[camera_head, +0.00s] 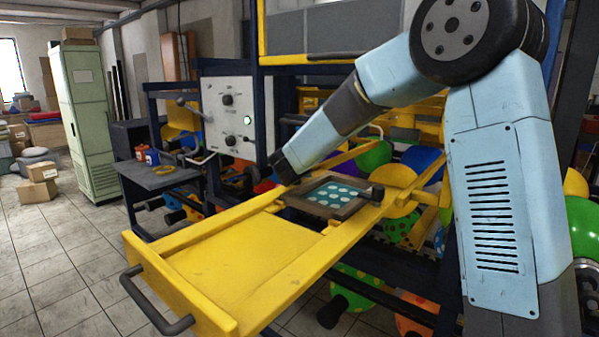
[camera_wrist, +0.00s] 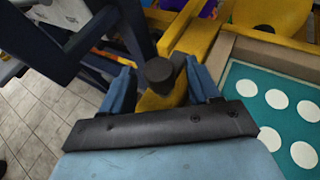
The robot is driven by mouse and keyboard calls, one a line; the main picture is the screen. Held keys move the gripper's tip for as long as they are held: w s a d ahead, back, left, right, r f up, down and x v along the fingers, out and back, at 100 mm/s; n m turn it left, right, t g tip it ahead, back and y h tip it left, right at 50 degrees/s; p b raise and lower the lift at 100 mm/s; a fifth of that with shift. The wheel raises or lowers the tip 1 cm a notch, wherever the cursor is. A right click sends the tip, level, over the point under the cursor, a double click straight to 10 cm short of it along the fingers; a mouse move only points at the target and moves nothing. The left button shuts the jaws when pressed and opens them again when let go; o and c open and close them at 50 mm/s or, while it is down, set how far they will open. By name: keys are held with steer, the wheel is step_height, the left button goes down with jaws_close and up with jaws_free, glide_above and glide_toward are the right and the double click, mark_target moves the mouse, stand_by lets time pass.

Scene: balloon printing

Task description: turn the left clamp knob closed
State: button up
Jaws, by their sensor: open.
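My gripper (camera_wrist: 162,86) is open, with its two blue fingers on either side of a black clamp knob (camera_wrist: 159,70) in the wrist view. The knob sits on a yellow bar beside the framed teal screen with white dots (camera_wrist: 268,94). I cannot tell whether the fingers touch the knob. In the head view my gripper (camera_head: 285,168) is at the left end of the screen frame (camera_head: 340,197), and the left knob is hidden behind it. Another black knob (camera_head: 377,192) shows at the frame's right end.
The yellow pull-out tray (camera_head: 240,255) has a dark handle (camera_head: 155,305) at its front. A white control panel (camera_head: 229,115) stands behind to the left. A dark blue post (camera_wrist: 135,35) stands close to the knob. Colourful balloons hang below and behind the tray.

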steer(key=shift+c, duration=0.4)
steer(key=c, duration=0.9)
steer(key=shift+d, duration=0.15)
steer(key=shift+a, duration=0.2)
steer(key=shift+c, duration=0.4)
